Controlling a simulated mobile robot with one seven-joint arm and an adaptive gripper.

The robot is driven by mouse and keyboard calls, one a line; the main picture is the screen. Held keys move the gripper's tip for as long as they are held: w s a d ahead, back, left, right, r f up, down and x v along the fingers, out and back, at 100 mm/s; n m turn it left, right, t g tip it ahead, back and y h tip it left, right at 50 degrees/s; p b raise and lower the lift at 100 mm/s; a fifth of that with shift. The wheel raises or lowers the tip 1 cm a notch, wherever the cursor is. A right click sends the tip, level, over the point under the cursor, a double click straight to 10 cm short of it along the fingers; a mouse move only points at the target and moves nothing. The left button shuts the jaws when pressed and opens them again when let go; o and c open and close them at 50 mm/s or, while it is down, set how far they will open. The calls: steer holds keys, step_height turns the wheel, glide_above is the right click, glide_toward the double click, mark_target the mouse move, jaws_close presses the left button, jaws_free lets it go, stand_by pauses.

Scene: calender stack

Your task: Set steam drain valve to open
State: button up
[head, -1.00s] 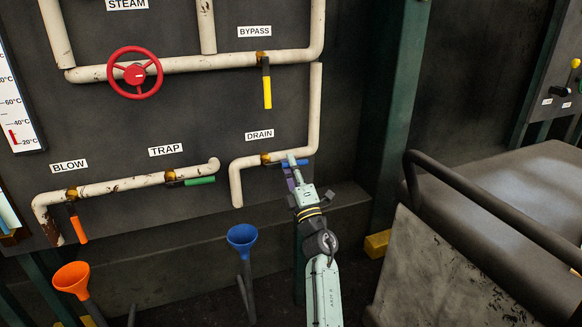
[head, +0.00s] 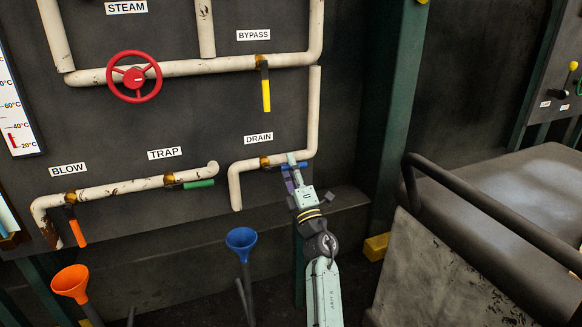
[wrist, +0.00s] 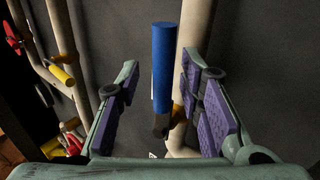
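The steam drain valve under the DRAIN label has a blue lever handle (head: 293,166) that lies nearly level along its pale pipe (head: 281,159). In the wrist view the blue handle (wrist: 163,70) stands between the two purple-padded fingers. My gripper (head: 294,172) is at the handle in the head view and partly covers it. In the wrist view my gripper (wrist: 158,95) is open, with a gap visible on both sides of the handle. The valve's brass body (head: 264,162) shows just left of the handle.
The trap valve's green handle (head: 198,184) is to the left, and the bypass valve's yellow handle (head: 266,95) hangs above. A red handwheel (head: 134,78) is at upper left. A blue funnel (head: 241,241) stands below left of my gripper. A dark railing (head: 480,205) is at right.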

steer(key=v, duration=1.2)
